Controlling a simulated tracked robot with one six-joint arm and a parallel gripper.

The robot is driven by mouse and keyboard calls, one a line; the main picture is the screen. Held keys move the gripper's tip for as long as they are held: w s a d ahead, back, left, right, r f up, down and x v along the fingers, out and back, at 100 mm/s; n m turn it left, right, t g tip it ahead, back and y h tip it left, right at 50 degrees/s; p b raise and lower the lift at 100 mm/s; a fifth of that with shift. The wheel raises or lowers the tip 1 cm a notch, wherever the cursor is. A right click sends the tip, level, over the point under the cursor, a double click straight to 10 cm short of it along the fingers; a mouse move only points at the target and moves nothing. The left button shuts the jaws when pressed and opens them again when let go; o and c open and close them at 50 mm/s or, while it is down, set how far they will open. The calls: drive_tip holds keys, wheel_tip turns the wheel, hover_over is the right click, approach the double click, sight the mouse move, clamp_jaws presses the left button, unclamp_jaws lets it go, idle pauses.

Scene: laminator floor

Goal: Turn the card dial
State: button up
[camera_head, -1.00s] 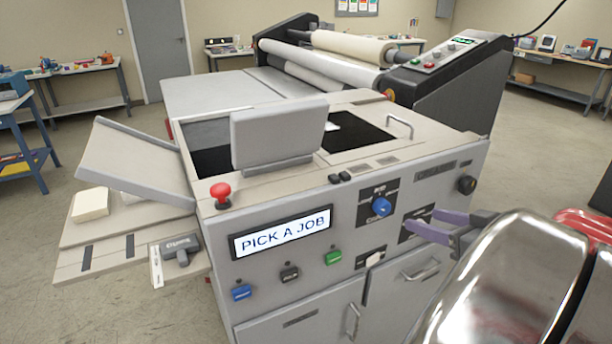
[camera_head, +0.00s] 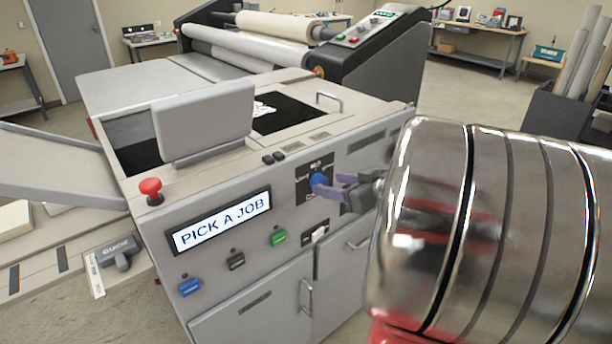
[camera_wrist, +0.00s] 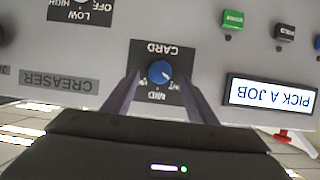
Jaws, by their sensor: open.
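The card dial is a round blue knob (camera_head: 319,180) on a dark square plate on the grey machine's front panel. In the wrist view, which is upside down, the blue knob (camera_wrist: 160,71) sits under the word CARD, with MID on the side nearer me. My gripper (camera_head: 332,187) is open, its purple fingers reaching toward the panel at the dial. In the wrist view my gripper (camera_wrist: 161,78) has one finger on each side of the knob, with gaps visible. I cannot tell how far its tips are from the panel.
The display (camera_head: 220,220) reads PICK A JOB. Blue (camera_head: 190,286), dark (camera_head: 236,260) and green (camera_head: 278,237) buttons sit below it. A red mushroom button (camera_head: 151,190) stands on the top's left corner. Another dial plate (camera_wrist: 80,10) lies beside the card dial.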

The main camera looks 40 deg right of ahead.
sight(324, 182)
drive_tip(key=shift+x, duration=1.7)
drive_tip(key=shift+c, duration=0.4)
drive_tip(key=c, duration=0.9)
drive_tip(key=shift+d, duration=0.2)
drive_tip(key=shift+c, duration=0.3)
drive_tip(key=shift+a, duration=0.1)
